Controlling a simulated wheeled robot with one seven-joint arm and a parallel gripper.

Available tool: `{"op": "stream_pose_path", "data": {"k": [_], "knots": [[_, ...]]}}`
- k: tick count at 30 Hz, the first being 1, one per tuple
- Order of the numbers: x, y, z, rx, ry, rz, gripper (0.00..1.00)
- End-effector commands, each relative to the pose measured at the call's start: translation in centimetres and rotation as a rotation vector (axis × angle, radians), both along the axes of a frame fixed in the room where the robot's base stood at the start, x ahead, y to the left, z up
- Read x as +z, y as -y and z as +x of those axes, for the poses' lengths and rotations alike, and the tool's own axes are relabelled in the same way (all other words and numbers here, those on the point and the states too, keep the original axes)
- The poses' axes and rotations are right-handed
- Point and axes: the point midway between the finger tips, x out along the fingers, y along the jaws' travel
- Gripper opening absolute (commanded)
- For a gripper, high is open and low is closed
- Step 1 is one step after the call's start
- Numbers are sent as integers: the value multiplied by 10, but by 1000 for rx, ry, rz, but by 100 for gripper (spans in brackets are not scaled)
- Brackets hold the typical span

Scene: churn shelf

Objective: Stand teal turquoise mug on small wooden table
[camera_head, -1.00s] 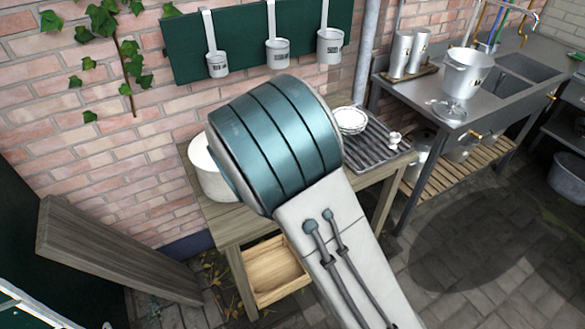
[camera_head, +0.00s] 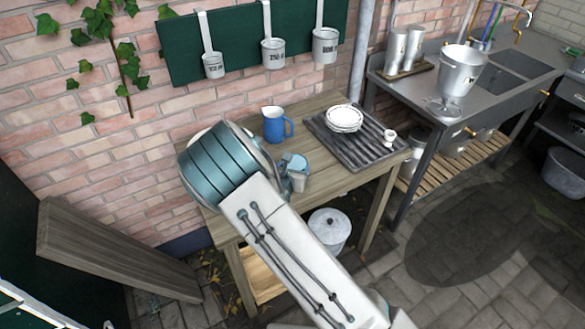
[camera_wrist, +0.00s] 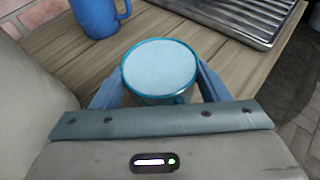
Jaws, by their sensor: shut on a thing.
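The mug (camera_wrist: 160,68), with a teal rim and pale blue inside, sits between my two blue fingers in the wrist view. My gripper (camera_wrist: 158,82) is shut on it, with a finger on either side. The small wooden table (camera_head: 345,177) stands against the brick wall, and its planks (camera_wrist: 160,25) show beyond the mug. In the head view my gripper (camera_head: 293,166) is over the table's middle, partly hidden by my arm. The mug looks upright; I cannot tell whether its base touches the wood.
A blue jug (camera_head: 275,125) stands just behind my gripper. A ribbed metal drainer (camera_head: 368,146) with white plates (camera_head: 344,118) and a small white cup (camera_head: 389,136) covers the right end. Bare planks lie between. A lidded pot (camera_head: 329,229) is below the table.

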Motion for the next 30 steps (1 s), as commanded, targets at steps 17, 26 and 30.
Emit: {"op": "stream_pose_path", "data": {"k": [17, 26, 30], "knots": [[-7, 0, 0, 0, 0, 1, 90], [-5, 0, 0, 0, 1, 1, 90], [-1, -2, -7, 0, 1, 3, 90]]}}
